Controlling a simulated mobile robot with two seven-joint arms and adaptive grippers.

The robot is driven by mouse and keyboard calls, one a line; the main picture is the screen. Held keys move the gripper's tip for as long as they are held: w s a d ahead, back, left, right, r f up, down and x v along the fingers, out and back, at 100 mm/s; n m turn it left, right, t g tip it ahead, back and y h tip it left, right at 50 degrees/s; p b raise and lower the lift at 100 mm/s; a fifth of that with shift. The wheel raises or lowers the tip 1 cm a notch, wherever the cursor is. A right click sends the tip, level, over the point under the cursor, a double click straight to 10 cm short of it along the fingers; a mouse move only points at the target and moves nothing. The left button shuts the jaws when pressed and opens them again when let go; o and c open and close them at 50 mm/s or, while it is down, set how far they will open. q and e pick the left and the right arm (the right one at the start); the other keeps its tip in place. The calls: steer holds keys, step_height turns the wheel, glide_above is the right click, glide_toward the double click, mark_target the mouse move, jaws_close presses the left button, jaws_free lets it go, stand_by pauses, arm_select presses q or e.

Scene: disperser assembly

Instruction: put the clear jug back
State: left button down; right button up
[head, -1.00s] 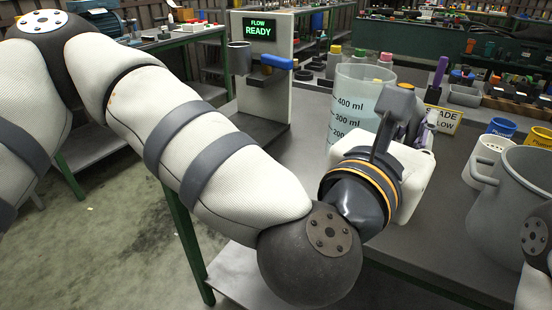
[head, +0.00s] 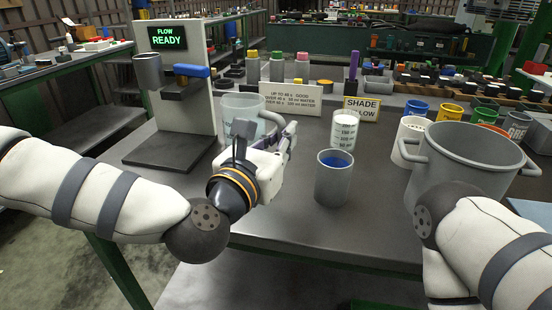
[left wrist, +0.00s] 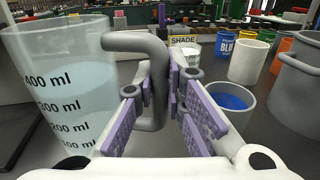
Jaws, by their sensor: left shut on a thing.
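The clear jug (head: 243,106), with dark ml marks, is at the middle left of the head view, partly behind my left gripper. In the left wrist view the jug (left wrist: 58,95) fills the left side and seems to hold pale bluish liquid. My left gripper (head: 288,138) is shut on the jug's grey handle (left wrist: 138,42), with purple finger pads on both sides of it. The jug looks upright. I cannot tell whether its base touches the table. My right arm shows at the lower right, but its gripper is not in view.
The flow stand (head: 185,85) reads READY, left of the jug. A grey cup (head: 333,185) with blue contents and a small marked beaker (head: 344,130) stand to the right. A large grey pot (head: 465,150) is farther right. Signs (head: 290,101) stand behind. The front table is clear.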

arm_select(q)
steer(key=shift+w+a+f, duration=0.15)
steer(key=shift+w+f, duration=0.4)
steer(key=f, duration=0.3)
steer(key=shift+w+a+f, duration=0.1)
steer(key=shift+w+f, duration=0.2)
steer(key=shift+f, duration=0.1)
arm_select(e)
steer(key=shift+s+f, duration=0.35)
arm_select(q)
steer(key=shift+f+b, duration=0.15)
steer(key=shift+b, duration=0.15)
steer(key=c, duration=1.7)
jaws_free()
steer(key=shift+o, duration=0.2)
arm_select(e)
steer(key=shift+s+f, duration=0.1)
